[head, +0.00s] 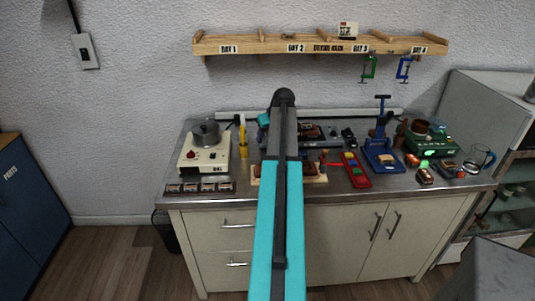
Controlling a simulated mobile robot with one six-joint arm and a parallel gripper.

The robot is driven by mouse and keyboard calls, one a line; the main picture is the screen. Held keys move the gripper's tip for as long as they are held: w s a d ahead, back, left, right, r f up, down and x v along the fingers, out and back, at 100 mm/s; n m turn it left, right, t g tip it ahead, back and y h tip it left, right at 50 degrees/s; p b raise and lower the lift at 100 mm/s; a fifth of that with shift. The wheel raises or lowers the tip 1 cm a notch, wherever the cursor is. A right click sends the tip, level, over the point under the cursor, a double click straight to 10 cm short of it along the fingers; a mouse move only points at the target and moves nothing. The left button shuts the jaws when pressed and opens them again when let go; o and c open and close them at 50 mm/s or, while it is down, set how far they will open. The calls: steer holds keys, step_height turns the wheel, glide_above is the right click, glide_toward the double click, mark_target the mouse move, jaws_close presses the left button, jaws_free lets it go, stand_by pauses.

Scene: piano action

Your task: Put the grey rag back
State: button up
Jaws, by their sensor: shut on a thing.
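I cannot make out the grey rag in the head view. My own teal and dark grey arm runs up the middle of the picture and covers part of the counter. A small teal part beside the arm's far end looks like my wrist. My gripper's fingers do not show; they are hidden behind the arm, so what they hold cannot be seen.
The steel counter (200,200) carries a hot plate with a pot (206,134), a red tray (355,170), a blue press (381,155), a green device (432,146) and a glass jug (481,157).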

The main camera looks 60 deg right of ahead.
steer(key=shift+f+p, duration=0.55)
steer(key=shift+f, duration=1.75)
steer(key=shift+f+p, duration=0.55)
steer(key=shift+f, duration=1.35)
steer(key=shift+f, duration=0.15)
steer(key=o, duration=1)
steer(key=shift+r, duration=0.25)
steer(key=shift+b+v, duration=1.4)
steer(key=shift+v, duration=4.55)
